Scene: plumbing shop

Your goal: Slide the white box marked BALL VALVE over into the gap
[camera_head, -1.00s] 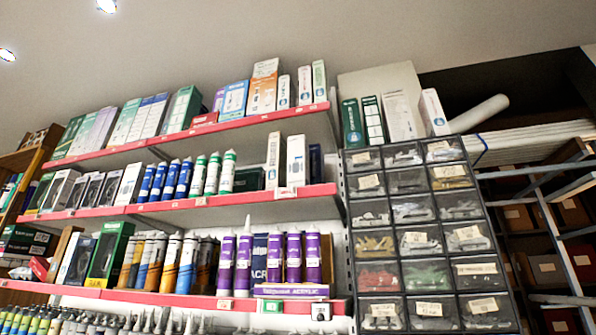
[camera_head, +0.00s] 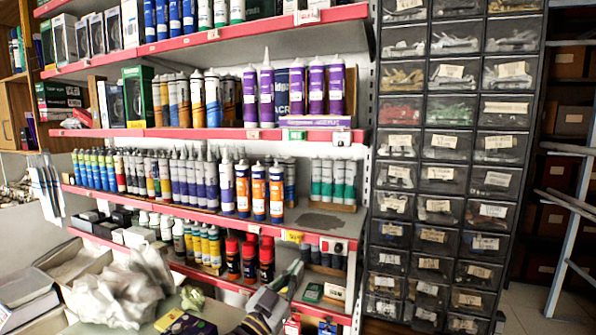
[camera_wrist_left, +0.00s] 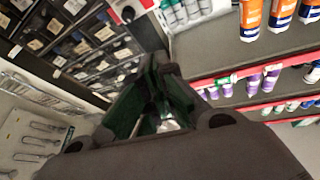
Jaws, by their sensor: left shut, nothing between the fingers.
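I cannot read BALL VALVE on any box in the head view. My left gripper (camera_head: 293,272) comes up from the bottom edge in front of the lower shelves, with nothing held. In the left wrist view its dark fingers (camera_wrist_left: 163,75) are closed together, empty. My right gripper is not in view.
A bare stretch of shelf (camera_head: 318,222) lies between orange tubes (camera_head: 276,194) and green-labelled tubes (camera_head: 333,182). Drawer cabinets (camera_head: 440,170) stand to the right.

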